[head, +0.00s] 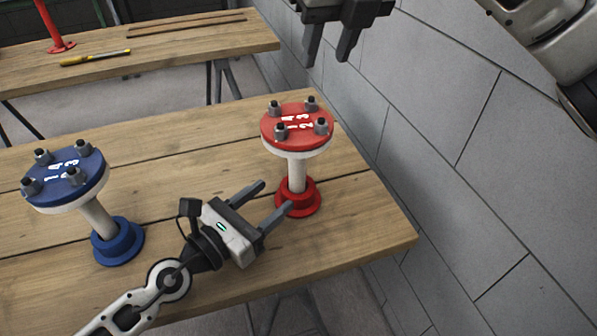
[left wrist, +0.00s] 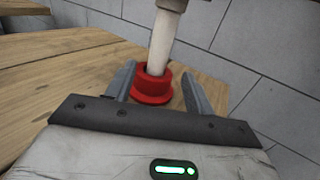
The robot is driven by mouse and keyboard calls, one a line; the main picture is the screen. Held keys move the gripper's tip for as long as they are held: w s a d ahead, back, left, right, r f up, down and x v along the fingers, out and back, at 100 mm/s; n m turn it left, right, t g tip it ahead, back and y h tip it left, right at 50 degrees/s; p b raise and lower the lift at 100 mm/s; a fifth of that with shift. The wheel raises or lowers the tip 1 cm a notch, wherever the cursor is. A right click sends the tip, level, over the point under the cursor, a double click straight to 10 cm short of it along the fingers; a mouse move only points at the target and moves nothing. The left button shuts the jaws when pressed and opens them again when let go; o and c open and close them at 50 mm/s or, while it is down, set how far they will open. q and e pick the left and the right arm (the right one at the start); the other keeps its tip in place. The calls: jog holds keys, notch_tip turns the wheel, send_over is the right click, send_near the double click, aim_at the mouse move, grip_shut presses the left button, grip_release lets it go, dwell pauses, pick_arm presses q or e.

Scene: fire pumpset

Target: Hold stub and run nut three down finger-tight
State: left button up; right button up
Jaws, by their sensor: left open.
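The red stub (head: 297,170) stands upright on the bench, with a red flange on top numbered 1 to 4, a pale pipe and a red base. Several dark nuts on studs ring the flange; nut three (head: 320,127) seems to be at its right front. My left gripper (head: 275,203) is open, with its fingers pointing at the red base. In the left wrist view the red base (left wrist: 153,86) lies between and beyond the fingertips. I cannot tell whether they touch it. My right gripper (head: 330,48) hangs above and behind the flange, its two fingers apart and empty.
A blue stub (head: 97,213) with a numbered blue flange stands at the left of the wooden bench (head: 210,165). A second bench (head: 190,45) behind holds a yellow-handled tool (head: 95,57) and a red stand (head: 55,35). A grey block wall (head: 450,150) runs close along the right.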

aim_at(291, 181)
pick_arm(q)
jog(key=x, duration=0.8)
jog(key=shift+w+d+f, duration=0.1)
jog(key=shift+w+d, duration=0.1)
jog(key=shift+w, duration=0.05)
grip_shut()
